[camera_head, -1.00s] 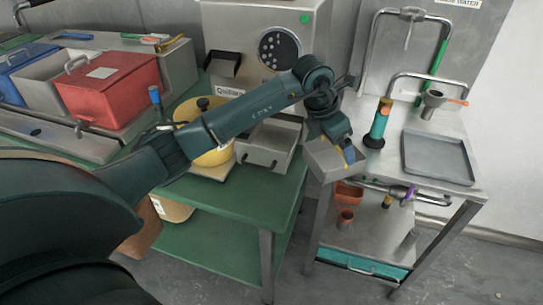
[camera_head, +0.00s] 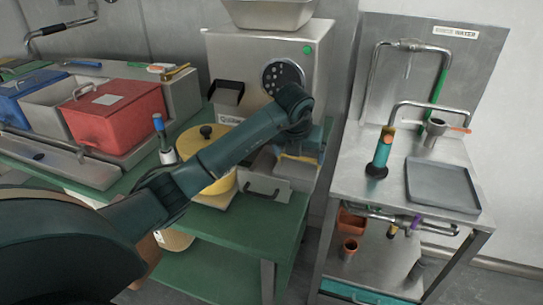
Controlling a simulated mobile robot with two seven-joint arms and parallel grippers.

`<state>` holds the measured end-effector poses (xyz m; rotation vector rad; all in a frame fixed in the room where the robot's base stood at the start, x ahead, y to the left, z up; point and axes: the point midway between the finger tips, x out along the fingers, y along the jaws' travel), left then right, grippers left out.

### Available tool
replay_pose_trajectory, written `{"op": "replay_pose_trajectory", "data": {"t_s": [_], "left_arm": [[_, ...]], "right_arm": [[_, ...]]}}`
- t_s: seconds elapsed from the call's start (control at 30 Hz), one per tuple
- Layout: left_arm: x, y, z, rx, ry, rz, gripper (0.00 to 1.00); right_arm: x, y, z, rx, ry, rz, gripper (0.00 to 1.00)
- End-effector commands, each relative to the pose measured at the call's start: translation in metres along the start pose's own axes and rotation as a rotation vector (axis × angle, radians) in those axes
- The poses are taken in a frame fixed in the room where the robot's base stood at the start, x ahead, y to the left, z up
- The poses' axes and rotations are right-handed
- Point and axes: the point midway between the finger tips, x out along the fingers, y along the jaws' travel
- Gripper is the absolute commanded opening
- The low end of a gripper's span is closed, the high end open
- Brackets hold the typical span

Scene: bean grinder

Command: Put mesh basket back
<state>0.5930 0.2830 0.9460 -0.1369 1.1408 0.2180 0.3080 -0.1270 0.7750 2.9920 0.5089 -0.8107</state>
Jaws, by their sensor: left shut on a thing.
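My left arm reaches across from the left, and its gripper (camera_head: 299,152) is over the right end of the green table, in front of the grey grinder (camera_head: 268,70). It is shut on a grey box-like piece (camera_head: 298,171), which I take to be the mesh basket; the mesh itself is not clear. A grey metal tray with a handle (camera_head: 264,188) is at the foot of the grinder, just left of the held piece. The held piece overlaps it in the picture; I cannot tell whether they touch. The arm hides part of the grinder's front. My right gripper is not in view.
A yellow pot with a dark knob (camera_head: 216,181) and a bottle (camera_head: 163,140) stand left of the tray. A red bin (camera_head: 115,112) is further left. The steel table at right holds a teal tool (camera_head: 381,155) and a grey tray (camera_head: 442,186); a gap separates the tables.

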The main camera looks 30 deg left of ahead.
Motion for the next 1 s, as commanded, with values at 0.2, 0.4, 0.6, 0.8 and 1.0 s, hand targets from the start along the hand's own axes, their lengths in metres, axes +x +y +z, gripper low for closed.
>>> {"op": "replay_pose_trajectory", "data": {"t_s": [0.2,0.4,0.6,0.8,1.0], "left_arm": [[0.0,0.054,0.003,-0.001,0.0,0.001,0.44],[0.002,0.073,0.003,0.001,0.0,-0.002,0.44],[0.019,0.073,-0.006,0.002,0.004,-0.003,0.44],[0.034,0.073,-0.011,0.001,-0.001,-0.003,0.44],[0.035,0.073,-0.012,0.002,-0.001,-0.002,0.44]], "right_arm": [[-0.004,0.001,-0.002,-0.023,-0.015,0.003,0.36],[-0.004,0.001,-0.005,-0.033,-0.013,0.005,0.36],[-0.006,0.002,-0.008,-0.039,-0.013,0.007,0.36],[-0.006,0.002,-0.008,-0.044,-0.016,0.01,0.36],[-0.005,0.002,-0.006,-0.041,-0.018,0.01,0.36]]}}
